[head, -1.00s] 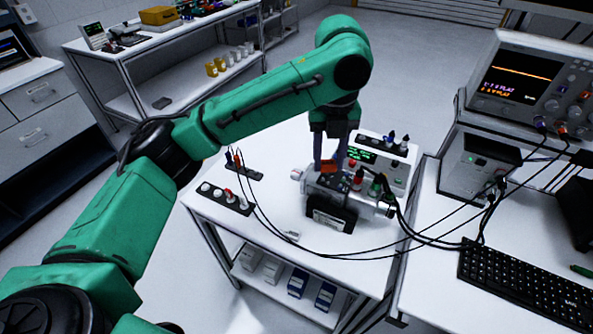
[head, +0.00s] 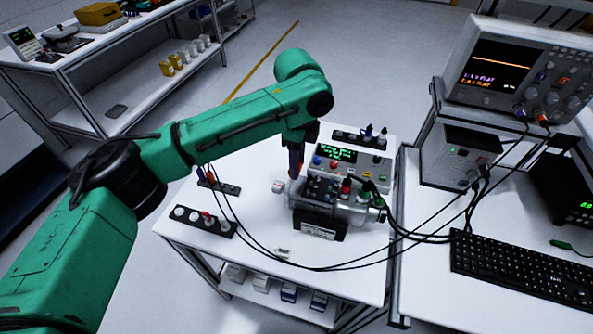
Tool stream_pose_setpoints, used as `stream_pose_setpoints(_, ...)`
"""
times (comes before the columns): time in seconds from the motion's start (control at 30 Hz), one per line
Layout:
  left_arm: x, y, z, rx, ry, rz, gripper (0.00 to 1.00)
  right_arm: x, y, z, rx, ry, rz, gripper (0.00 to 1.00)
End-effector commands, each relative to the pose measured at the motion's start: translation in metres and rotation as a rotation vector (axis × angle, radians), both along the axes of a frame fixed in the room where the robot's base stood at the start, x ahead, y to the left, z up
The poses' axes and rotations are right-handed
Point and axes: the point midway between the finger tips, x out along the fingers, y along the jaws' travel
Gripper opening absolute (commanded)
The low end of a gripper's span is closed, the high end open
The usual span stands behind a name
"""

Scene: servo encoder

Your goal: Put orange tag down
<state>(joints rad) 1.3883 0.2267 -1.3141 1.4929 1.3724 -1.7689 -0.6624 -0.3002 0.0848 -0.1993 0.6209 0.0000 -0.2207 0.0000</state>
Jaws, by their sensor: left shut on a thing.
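My left gripper (head: 296,166) points down over the white table (head: 190,258), at the left end of the grey servo motor (head: 318,205). It is shut on the orange tag (head: 298,172), of which only a small orange-red bit shows at the fingertips. The fingers hide the rest of the tag. I cannot tell whether the tag touches anything below. The servo stands in a black cradle with a label, with red and green connectors on top. My right gripper is not in view.
A white instrument box (head: 368,172) with a green display stands behind the servo. Black strips (head: 205,222) with knobs lie at the left. Black cables (head: 330,268) cross the table front to the right bench with the oscilloscope (head: 500,72) and keyboard (head: 520,268). The table's front-left is mostly clear.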

Motion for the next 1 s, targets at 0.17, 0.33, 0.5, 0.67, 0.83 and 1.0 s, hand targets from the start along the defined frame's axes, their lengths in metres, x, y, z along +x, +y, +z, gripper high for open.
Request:
stream_pose_setpoints(0.17, -0.001, 0.0, -0.032, 0.001, 0.004, -0.001, 0.0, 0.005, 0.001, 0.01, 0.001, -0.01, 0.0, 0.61)
stream_pose_setpoints(0.33, 0.0, 0.0, -0.045, 0.0, -0.001, -0.001, 0.0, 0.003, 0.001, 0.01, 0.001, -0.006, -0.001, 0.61)
stream_pose_setpoints(0.5, 0.0, 0.0, -0.046, 0.0, 0.0, -0.001, 0.0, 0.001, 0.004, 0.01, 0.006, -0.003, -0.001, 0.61)
stream_pose_setpoints(0.67, 0.0, 0.0, -0.047, 0.0, 0.0, -0.002, 0.71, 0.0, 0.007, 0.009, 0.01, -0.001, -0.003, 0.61)
stream_pose_setpoints(0.83, 0.0, 0.0, -0.047, 0.0, 0.0, -0.002, 0.71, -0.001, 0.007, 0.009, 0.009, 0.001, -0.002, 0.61)
stream_pose_setpoints(1.0, 0.0, 0.0, -0.044, 0.0, -0.002, -0.002, 0.71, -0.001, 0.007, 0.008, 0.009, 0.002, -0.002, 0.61)
